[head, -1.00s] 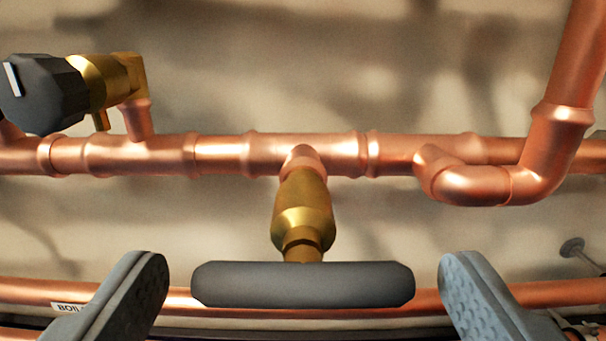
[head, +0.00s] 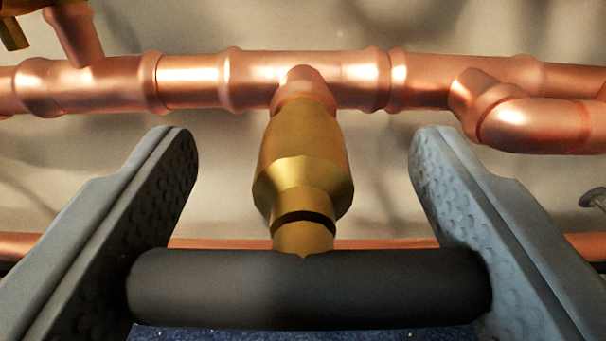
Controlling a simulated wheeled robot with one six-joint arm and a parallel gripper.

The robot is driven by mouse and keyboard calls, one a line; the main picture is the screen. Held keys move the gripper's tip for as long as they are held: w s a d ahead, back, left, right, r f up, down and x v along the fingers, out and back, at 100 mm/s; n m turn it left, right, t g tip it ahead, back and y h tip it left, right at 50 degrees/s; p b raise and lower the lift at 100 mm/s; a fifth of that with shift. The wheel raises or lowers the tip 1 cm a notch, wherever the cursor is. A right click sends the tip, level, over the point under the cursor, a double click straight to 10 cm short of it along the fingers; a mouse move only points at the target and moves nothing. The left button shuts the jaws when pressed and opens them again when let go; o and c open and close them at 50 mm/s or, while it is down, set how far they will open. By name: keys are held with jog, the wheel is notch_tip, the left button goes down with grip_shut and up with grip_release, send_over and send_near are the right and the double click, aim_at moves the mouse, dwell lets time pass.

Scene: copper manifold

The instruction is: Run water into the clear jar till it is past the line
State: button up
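A brass valve (head: 303,165) hangs from the copper manifold pipe in the middle of the view. Its black T-bar handle (head: 308,288) lies crosswise at its lower end. My gripper (head: 305,150) has one grey finger on each side of the valve. The bar spans the gap, and its two ends meet the inner pads of the fingers, so the gripper looks shut on the handle. The clear jar, its line and any water are not in view.
The horizontal copper pipe (head: 195,80) runs across the top. A copper elbow (head: 535,125) juts out at right. Part of another brass fitting (head: 14,34) shows at top left. A lower copper pipe (head: 390,243) passes behind the handle.

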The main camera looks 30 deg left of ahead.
jog(key=shift+n, duration=1.3)
jog(key=o, duration=1)
jog(key=shift+s, duration=0.1)
jog(key=v, duration=1.7)
jog(key=shift+s+d, duration=0.1)
